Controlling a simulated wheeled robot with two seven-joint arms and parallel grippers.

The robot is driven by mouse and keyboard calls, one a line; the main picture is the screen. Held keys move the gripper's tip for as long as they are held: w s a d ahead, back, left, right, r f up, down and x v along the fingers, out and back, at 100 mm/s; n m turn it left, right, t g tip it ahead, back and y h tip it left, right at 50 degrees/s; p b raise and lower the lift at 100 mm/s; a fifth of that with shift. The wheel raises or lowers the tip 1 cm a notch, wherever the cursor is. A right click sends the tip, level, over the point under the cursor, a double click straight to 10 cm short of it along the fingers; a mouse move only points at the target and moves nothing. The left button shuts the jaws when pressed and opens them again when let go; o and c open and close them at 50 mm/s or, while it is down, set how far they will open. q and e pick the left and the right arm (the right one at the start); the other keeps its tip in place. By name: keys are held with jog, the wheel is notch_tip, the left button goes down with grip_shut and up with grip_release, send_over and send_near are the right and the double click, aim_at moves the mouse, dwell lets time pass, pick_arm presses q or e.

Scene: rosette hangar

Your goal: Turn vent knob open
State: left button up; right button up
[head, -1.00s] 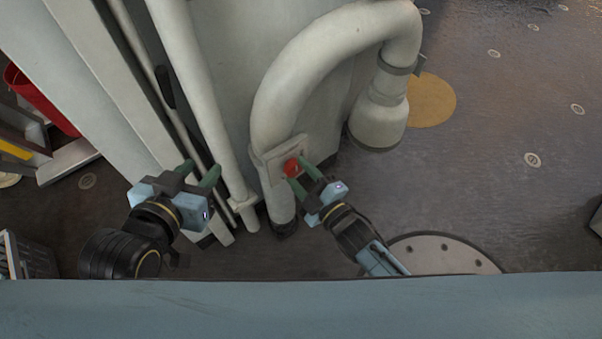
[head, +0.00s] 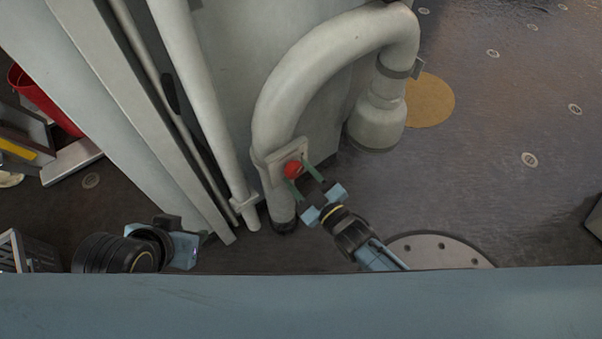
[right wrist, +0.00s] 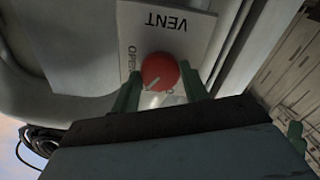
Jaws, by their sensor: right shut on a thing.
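The red vent knob (head: 292,170) sits on a pale plate (head: 275,160) fixed to the curved pipe. In the right wrist view the knob (right wrist: 160,70) is round, with a pale pointer line toward its lower left. The plate (right wrist: 190,45) reads VENT, upside down, with OPEN beside the knob at the left. My right gripper (head: 300,173) has its green fingers on either side of the knob, shut on it. My left gripper (head: 190,243) is low at the left, apart from the plate, its fingers mostly hidden.
The thick curved pipe (head: 300,65) arches over the plate. Upright pipes (head: 195,90) and panels stand to its left. A red bin (head: 40,95) and a dark crate (head: 35,257) are at the far left. The floor at the right is mostly clear.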

jog(key=m, duration=0.2)
jog(key=shift+m, duration=0.4)
jog(key=shift+m+p, duration=0.35)
jog(key=shift+m, duration=0.55)
jog(key=m, duration=0.2)
jog(key=shift+m, duration=0.3)
pick_arm(q)
jog(key=shift+s+a+f+g+y, duration=0.1)
jog(key=shift+s+a+f+g, duration=0.15)
jog(key=shift+s+g, duration=0.25)
jog(key=shift+s+a+f+g+y, duration=0.1)
jog(key=shift+s+a+f+g, duration=0.15)
jog(key=shift+s, duration=0.4)
jog(key=shift+s+a+f+g+y, duration=0.1)
jog(key=shift+s+a+f+g, duration=0.15)
jog(key=shift+s+g, duration=0.3)
pick_arm(e)
jog(key=shift+f+m, duration=0.1)
jog(key=shift+m, duration=1.7)
pick_arm(q)
jog(key=shift+r, duration=0.1)
pick_arm(e)
jog(key=o, duration=1)
